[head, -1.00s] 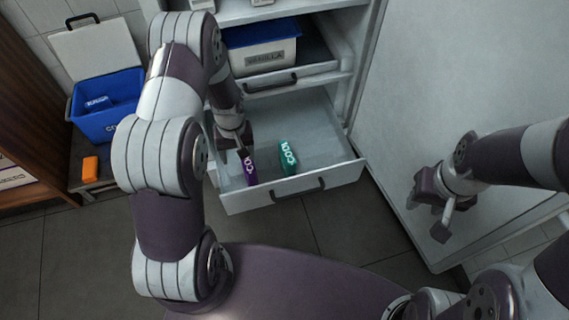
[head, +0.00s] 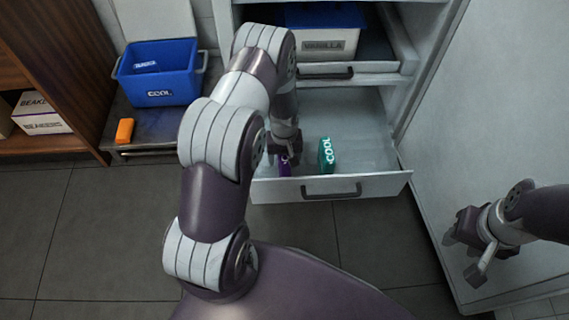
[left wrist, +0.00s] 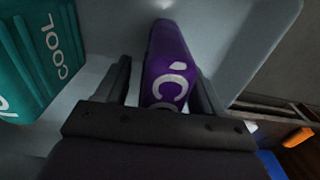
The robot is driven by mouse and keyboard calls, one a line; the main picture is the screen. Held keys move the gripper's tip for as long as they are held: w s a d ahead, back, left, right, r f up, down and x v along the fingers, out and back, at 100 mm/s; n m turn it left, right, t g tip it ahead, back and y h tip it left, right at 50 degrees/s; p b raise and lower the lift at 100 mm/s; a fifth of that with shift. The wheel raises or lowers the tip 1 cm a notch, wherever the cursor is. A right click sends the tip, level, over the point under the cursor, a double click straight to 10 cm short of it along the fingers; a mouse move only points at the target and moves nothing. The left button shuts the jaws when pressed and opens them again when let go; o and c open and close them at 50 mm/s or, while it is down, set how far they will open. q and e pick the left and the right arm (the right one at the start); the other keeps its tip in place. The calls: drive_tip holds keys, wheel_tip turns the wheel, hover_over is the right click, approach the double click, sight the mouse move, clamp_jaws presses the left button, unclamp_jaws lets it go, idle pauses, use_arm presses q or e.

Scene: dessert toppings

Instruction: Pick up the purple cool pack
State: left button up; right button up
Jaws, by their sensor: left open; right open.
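The purple cool pack (head: 284,167) stands in the open drawer (head: 375,185), near its left side. In the left wrist view the purple pack (left wrist: 171,65) stands between the two fingers of my left gripper (left wrist: 163,88). The fingers are open, with a gap visible on the pack's left side. In the head view my left gripper (head: 284,150) is over the pack and hides part of it. A teal cool pack (head: 326,155) stands to the right in the same drawer; it also shows in the left wrist view (left wrist: 35,60). My right gripper (head: 470,245) is open and empty at the right.
A blue box (head: 160,75) marked COOL stands on a low dark stand (head: 165,125) at the left, with an orange block (head: 124,131) in front. A large pale door (head: 475,130) stands at the right.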

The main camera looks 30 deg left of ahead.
use_arm(q)
drive_tip(key=shift+r, duration=0.2)
clamp_jaws()
